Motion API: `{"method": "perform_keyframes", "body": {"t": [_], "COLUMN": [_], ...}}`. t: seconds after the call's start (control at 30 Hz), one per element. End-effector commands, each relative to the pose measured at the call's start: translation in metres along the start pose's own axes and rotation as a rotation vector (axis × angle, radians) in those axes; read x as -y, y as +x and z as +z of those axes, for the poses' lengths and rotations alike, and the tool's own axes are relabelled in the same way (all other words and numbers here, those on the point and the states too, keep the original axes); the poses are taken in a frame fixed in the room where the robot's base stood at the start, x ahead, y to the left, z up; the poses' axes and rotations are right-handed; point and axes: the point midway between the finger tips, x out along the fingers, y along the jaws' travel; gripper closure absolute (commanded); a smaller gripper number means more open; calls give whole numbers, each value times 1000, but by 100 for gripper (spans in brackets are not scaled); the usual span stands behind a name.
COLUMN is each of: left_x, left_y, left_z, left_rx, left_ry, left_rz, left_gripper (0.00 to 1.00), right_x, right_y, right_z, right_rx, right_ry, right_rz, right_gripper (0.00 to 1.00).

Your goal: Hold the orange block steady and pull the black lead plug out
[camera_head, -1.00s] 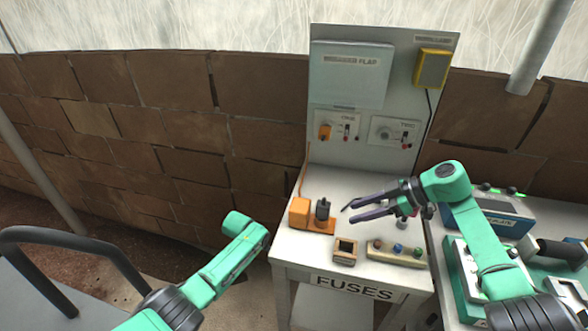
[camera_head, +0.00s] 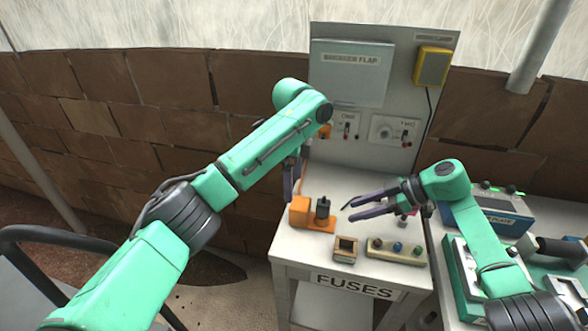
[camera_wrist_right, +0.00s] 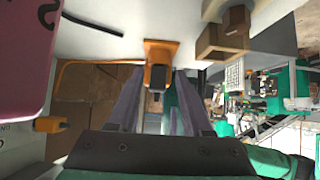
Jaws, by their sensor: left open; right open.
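The orange block (camera_head: 300,211) stands at the left edge of the white table, with the black lead plug (camera_head: 322,208) upright in its base. My left gripper (camera_head: 293,187) points down just above and behind the orange block, open and not touching it. My right gripper (camera_head: 350,211) is open and empty to the right of the plug, its fingers pointing left towards it. In the right wrist view the orange block (camera_wrist_right: 160,49) and the dark plug (camera_wrist_right: 157,77) show ahead, between the open fingers.
A small wooden box (camera_head: 345,249) and a strip with coloured knobs (camera_head: 397,251) are at the table's front. An upright panel (camera_head: 385,90) stands at the back. An orange cord runs up from the block. A blue device (camera_head: 490,215) stands on the right.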

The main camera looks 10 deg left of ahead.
Motion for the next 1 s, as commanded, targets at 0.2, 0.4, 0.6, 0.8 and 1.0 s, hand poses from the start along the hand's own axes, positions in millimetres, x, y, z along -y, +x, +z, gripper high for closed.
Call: {"method": "perform_keyframes", "body": {"t": [0.2,0.4,0.6,0.8,1.0], "left_x": [-1,0,0,0,0], "left_y": [56,96,108,108,108], "left_z": [1,1,0,0,0], "left_rx": [2,1,-1,-1,0], "left_ry": [-3,-4,-4,-4,-5], "left_rz": [3,1,-1,-1,-2], "left_gripper": [0,0,0,12,88], "right_x": [0,0,0,0,0], "right_y": [0,0,0,0,0], "right_z": [0,0,0,0,0], "right_rx": [0,0,0,0,0], "right_ry": [0,0,0,0,0], "right_rz": [0,0,0,0,0], "right_gripper": [50,50,50,50,50]}}
